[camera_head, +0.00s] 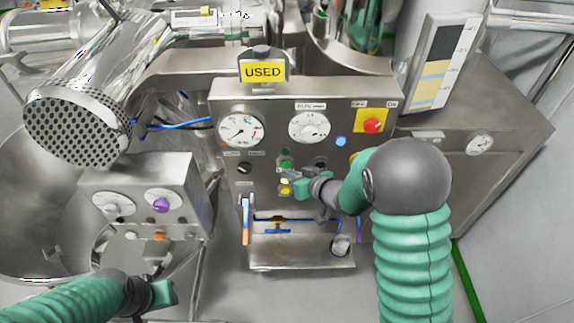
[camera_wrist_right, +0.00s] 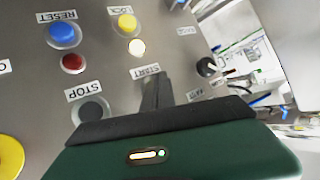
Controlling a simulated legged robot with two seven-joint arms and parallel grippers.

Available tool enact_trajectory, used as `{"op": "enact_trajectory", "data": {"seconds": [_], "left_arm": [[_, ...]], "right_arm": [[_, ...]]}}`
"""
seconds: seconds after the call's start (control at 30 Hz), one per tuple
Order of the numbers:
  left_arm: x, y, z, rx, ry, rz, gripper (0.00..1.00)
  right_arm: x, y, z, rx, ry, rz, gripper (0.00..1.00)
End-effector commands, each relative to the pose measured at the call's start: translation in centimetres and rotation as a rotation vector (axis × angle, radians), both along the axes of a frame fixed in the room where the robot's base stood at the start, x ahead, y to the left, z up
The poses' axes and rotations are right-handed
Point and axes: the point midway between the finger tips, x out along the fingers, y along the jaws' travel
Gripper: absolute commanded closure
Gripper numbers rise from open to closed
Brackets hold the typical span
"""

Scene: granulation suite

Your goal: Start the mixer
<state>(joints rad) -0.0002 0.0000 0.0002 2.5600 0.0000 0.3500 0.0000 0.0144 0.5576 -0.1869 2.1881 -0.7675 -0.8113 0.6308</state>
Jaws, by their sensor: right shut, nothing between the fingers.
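The mixer's control panel (camera_head: 265,140) is a steel front with gauges, knobs and buttons, under a yellow USED sign (camera_head: 264,71). My right gripper (camera_head: 290,187) is shut and empty, close against the lower middle of this panel by the green button (camera_head: 285,163). In the right wrist view its closed dark fingers (camera_wrist_right: 157,90) stand right beside the START label (camera_wrist_right: 145,71). The fingers hide any button there, and I cannot tell whether they touch it. My left gripper (camera_head: 160,292) is low at the left, away from the mixer panel; its jaws are unclear.
Near the fingers are a black STOP button (camera_wrist_right: 91,109), a blue RESET button (camera_wrist_right: 63,35) and a yellow button (camera_wrist_right: 125,24). A red emergency button (camera_head: 372,125) sits at the panel's upper right. A smaller panel (camera_head: 140,190) and a steel bowl (camera_head: 30,200) stand left.

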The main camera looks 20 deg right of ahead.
Motion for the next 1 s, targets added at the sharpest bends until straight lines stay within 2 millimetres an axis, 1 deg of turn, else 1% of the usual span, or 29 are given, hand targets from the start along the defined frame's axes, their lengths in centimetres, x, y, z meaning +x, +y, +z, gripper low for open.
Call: {"op": "enact_trajectory", "data": {"seconds": [0.5, 0.73, 1.0], "left_arm": [[0.0, 0.02, 0.04, 0.0, 0.0, 0.001, 0.64], [0.0, 0.01, 0.63, 0.0, 0.0, 0.0, 0.64], [0.0, 0.01, 0.57, 0.0, 0.0, 0.0, 0.64]], "right_arm": [[0.03, -0.01, 0.03, 0.0, 0.0, 0.0, 1.0], [0.6, -0.59, 0.21, 0.0, 0.0, 0.0, 1.0], [0.7, -0.63, 0.09, 0.001, 0.0, 0.001, 1.0]]}}
